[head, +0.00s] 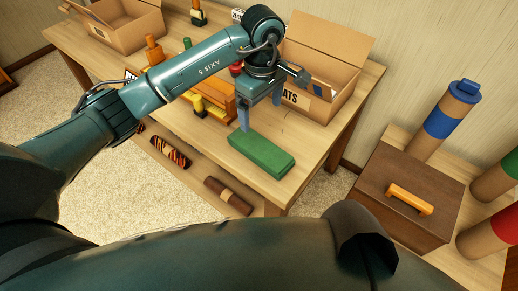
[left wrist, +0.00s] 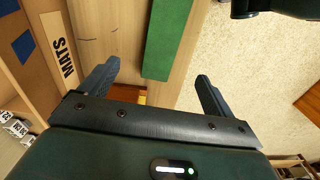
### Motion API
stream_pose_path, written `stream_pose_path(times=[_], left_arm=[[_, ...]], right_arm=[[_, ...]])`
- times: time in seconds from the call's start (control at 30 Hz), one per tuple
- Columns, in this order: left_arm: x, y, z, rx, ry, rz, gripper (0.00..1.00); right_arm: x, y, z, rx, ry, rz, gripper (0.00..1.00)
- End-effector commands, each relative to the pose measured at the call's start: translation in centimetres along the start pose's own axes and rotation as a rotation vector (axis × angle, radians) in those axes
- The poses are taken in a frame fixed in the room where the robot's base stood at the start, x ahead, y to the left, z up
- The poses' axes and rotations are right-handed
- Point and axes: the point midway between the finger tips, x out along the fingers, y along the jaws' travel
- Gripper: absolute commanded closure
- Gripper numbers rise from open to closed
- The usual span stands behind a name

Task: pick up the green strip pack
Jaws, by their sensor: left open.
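The green strip pack (head: 262,155) lies flat on the wooden table (head: 300,179) near its front right edge. In the left wrist view the green strip pack (left wrist: 166,40) shows ahead of the fingers, between their lines. My left gripper (head: 260,112) is open and empty, just above and behind the pack in the head view. Its two fingers show spread apart in the left wrist view (left wrist: 155,82). I cannot tell whether a finger touches the pack. My right gripper is not in view.
An open cardboard box (head: 338,61) marked "ATS" stands behind the pack. An orange wooden holder (head: 218,92) is left of the gripper. Another open box (head: 127,22) is at the back left. A brown chest (head: 405,190) and banded tubes (head: 446,118) stand right.

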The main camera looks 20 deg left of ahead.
Motion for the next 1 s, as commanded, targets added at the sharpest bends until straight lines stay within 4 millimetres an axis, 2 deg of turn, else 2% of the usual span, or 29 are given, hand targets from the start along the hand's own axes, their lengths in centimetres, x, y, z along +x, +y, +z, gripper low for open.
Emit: stream_pose_path(times=[0.33,0.57,0.83,1.0], left_arm=[[6.2,-0.1,0.2,0.000,-0.004,-0.005,0.11],[7.9,-0.2,0.2,0.000,-0.005,-0.003,0.11],[11.7,-0.6,0.2,-0.001,-0.007,-0.002,0.11],[12.7,-0.6,0.1,-0.002,-0.005,0.001,0.11]], right_arm=[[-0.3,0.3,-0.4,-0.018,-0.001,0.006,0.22],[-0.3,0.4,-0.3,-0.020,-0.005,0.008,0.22],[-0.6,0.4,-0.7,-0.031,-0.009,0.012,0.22],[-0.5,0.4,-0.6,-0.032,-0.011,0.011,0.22]])
